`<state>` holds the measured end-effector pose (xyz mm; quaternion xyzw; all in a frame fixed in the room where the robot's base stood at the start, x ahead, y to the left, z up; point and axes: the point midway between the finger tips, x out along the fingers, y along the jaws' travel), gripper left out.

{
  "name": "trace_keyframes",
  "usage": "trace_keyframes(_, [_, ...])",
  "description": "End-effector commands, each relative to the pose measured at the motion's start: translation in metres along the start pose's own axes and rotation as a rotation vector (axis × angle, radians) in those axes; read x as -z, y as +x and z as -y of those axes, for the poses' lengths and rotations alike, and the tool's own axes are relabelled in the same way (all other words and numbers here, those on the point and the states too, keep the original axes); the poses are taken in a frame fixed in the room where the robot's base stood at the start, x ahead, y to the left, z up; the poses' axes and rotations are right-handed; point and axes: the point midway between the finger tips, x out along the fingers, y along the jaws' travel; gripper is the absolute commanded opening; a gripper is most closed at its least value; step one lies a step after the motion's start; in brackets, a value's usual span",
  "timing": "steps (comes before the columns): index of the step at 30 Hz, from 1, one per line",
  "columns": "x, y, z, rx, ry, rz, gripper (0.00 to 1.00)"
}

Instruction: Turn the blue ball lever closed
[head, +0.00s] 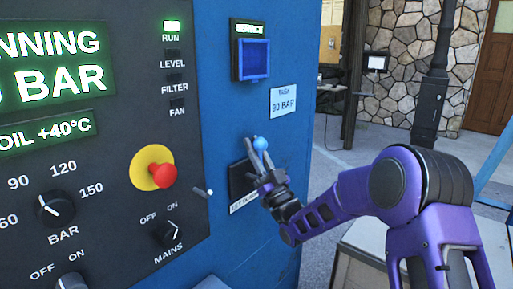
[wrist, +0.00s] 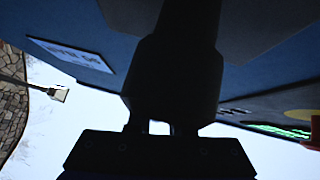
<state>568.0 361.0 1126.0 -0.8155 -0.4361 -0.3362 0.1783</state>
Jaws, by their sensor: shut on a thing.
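The blue ball (head: 261,144) of the lever shows at my fingertips in the head view, in front of the blue cabinet side. My gripper (head: 259,153) is shut on the lever at or just below the ball. The fingers hide most of the lever's stem, so its exact angle cannot be told. A black plate (head: 238,183) with a pale label, partly hidden by my gripper, sits behind it. In the wrist view my gripper is a dark shape that hides the ball.
A panel with a red emergency button (head: 163,175), a MAINS knob (head: 172,234) and a short pale-tipped rod (head: 203,192) stands left of my gripper. A blue-framed box (head: 254,60) and a 90 BAR label (head: 283,101) are above. A light-coloured box (head: 362,262) stands below my arm.

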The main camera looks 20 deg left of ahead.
Motion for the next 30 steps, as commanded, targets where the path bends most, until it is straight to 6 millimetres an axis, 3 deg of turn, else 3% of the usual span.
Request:
trace_keyframes(14, [0.0070,0.0043,-0.0001,0.011,-0.017,-0.020,0.00])
trace_keyframes(15, [0.0070,0.0044,0.0000,0.011,-0.017,-0.020,0.24])
trace_keyframes(19, [0.0066,0.0042,0.0004,0.011,-0.016,-0.019,0.48])
trace_keyframes(30, [0.0019,-0.0026,0.0011,0.010,-0.010,-0.008,0.48])
